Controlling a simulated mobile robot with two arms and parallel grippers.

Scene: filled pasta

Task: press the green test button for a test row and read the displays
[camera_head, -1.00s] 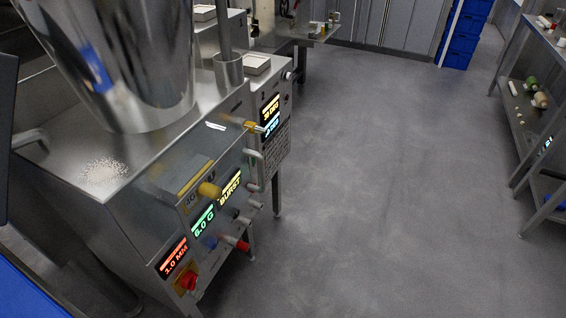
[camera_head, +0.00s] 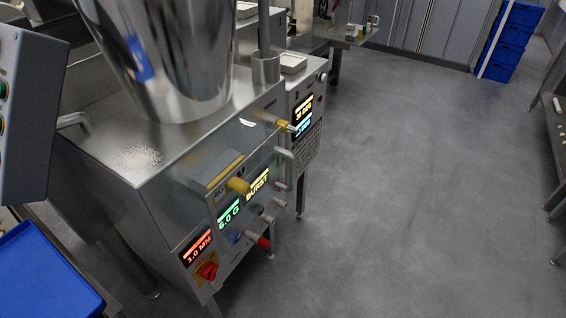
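A steel machine (camera_head: 165,190) stands at left-centre with three lit displays on its front. The red display (camera_head: 197,248) reads 1.0 MM, the green display (camera_head: 229,214) reads 6.0 G, and the yellow display (camera_head: 257,186) reads BURST. A second machine behind it has a yellow display (camera_head: 304,109) and a blue display (camera_head: 303,127), both too small to read surely. A grey control box (camera_head: 35,110) at the left edge carries a green button (camera_head: 3,90), partly cut off; I cannot tell whether it is the test button. Neither gripper is in view.
A red knob (camera_head: 208,271), a yellow knob (camera_head: 239,186) and short pipes stick out from the machine front. A blue tray (camera_head: 45,275) lies at lower left. Blue crates (camera_head: 509,45) stand at the back right. The grey floor (camera_head: 420,190) to the right is clear.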

